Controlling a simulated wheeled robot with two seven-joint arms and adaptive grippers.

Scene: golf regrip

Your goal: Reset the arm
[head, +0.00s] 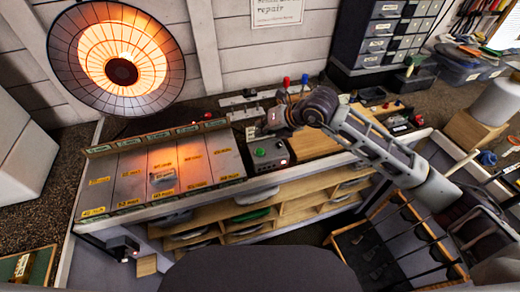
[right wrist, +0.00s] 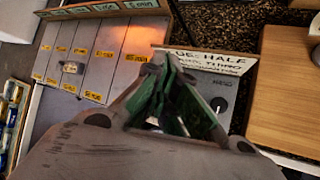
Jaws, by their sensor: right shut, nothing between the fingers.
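My right arm reaches in from the right in the head view, over the workbench. My right gripper (head: 257,132) is above the bench, near the control box with the green button (head: 266,153). In the right wrist view my right gripper (right wrist: 168,75) has its dark fingers with green pads together and empty. They cover part of a grey panel (right wrist: 222,88) with a printed label (right wrist: 210,60). The panel's middle is hidden behind the fingers. My left gripper is not in view.
A sloped board with yellow labels (head: 133,172) lies left on the bench and also shows in the wrist view (right wrist: 88,52). A glowing round heater (head: 104,66) stands behind it. A wooden board (head: 312,143) lies right of the control box. Open shelves (head: 290,209) are below.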

